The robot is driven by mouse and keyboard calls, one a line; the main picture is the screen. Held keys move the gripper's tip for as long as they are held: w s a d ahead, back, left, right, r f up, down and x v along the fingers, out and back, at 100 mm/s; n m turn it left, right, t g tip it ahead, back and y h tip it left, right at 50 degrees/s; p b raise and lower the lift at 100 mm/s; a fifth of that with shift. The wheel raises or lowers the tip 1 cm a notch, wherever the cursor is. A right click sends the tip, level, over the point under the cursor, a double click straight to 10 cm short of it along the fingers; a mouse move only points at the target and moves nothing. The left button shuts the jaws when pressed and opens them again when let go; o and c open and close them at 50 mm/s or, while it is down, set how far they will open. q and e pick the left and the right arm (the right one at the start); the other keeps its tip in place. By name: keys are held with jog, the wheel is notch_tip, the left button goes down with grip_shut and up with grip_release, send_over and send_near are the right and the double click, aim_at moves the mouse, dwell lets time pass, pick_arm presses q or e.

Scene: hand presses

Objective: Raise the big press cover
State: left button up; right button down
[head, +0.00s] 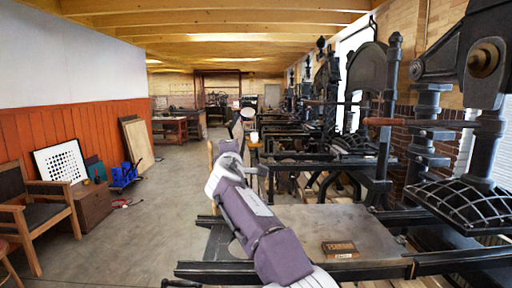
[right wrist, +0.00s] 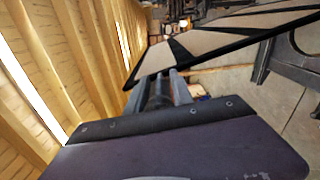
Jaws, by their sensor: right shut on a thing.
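The big press cover (right wrist: 225,47) fills the upper middle of the right wrist view as a tan panel with a dark frame and dark crossing bars. It stands at a slant there. In the head view what looks like the cover (head: 237,128) shows narrow, almost edge-on, just beyond my right gripper. My right gripper (right wrist: 168,82) is shut on the near edge of the cover's frame. In the head view my right gripper (head: 262,170) is small and its fingertips are hard to make out. My left gripper is in neither view.
The flat press bed (head: 310,222) with a small wooden block (head: 340,249) lies beside my arm. A dark iron press (head: 465,110) stands close on the right, and more presses line up behind. Open floor (head: 165,225) lies to the left, with a chair (head: 40,210) by the wall.

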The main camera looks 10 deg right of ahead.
jog(key=shift+w+a+f+n, duration=0.15)
jog(key=shift+a+n, duration=0.05)
jog(key=shift+a, duration=0.35)
jog(key=shift+w+a+f+n, duration=0.1)
jog(key=shift+a+f+n, duration=0.1)
jog(key=shift+a, duration=0.4)
jog(key=shift+w+a+f+n, duration=0.15)
jog(key=shift+a+n, duration=0.05)
jog(key=shift+a, duration=0.35)
jog(key=c, duration=1.2)
grip_release()
jog(key=b+v, duration=0.5)
jog(key=v, duration=0.4)
jog(key=shift+f, duration=0.1)
